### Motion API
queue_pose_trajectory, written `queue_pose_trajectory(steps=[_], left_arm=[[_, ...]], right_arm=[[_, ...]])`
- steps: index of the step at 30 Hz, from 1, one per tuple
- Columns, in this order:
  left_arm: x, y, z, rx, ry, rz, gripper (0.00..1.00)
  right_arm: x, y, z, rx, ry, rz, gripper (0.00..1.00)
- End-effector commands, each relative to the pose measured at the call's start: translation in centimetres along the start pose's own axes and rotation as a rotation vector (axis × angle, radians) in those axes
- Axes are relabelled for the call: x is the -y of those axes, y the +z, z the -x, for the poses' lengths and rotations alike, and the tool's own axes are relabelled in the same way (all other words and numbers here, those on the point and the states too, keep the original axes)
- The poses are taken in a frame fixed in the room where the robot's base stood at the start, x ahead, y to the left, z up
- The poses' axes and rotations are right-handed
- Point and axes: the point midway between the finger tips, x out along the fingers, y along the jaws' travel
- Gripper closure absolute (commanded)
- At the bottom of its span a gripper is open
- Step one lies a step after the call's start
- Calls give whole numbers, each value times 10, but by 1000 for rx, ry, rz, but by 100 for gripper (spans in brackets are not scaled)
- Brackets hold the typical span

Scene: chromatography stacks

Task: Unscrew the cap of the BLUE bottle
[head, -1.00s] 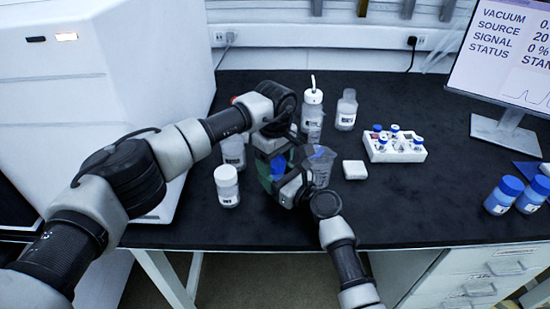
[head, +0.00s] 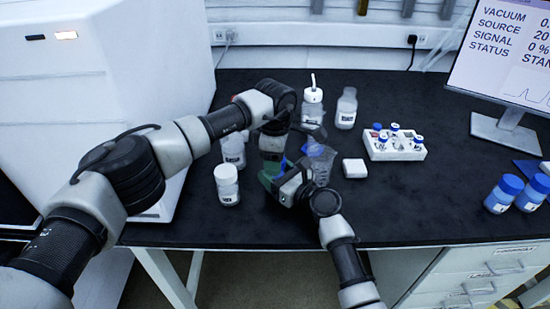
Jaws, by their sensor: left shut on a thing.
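Only a small patch of blue shows between the grippers. The bottle body is mostly hidden by both hands. My right gripper (head: 283,187) reaches in from the right at a lower level, close beside the same spot. Its fingers are hidden, so I cannot tell whether they are open or shut.
A small white box (head: 355,168), a vial rack (head: 394,146) and a wash bottle (head: 312,104) stand near. Two blue-capped bottles (head: 504,194) stand far right.

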Motion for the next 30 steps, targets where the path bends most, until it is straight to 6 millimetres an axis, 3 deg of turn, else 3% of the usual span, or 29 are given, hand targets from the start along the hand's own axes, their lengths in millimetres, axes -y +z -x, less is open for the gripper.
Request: queue_pose_trajectory(steps=[2, 3, 8, 17, 27, 30], left_arm=[[0, 0, 0, 0, -1, -1, 74], [0, 0, 0, 0, -1, -2, 43], [0, 0, 0, 0, -1, -3, 20], [1, 1, 2, 1, -2, -5, 20], [0, 1, 42, 0, 1, -6, 20], [0, 1, 47, 0, 0, -16, 26]], right_arm=[[0, 0, 0, -1, -1, -1, 100], [0, 0, 0, -1, -1, -1, 100], [0, 0, 0, -1, -1, -1, 100], [1, 0, 0, -1, -2, -1, 100], [0, -1, 0, -1, -1, -1, 100], [0, -1, 0, -1, 0, -1, 100]])
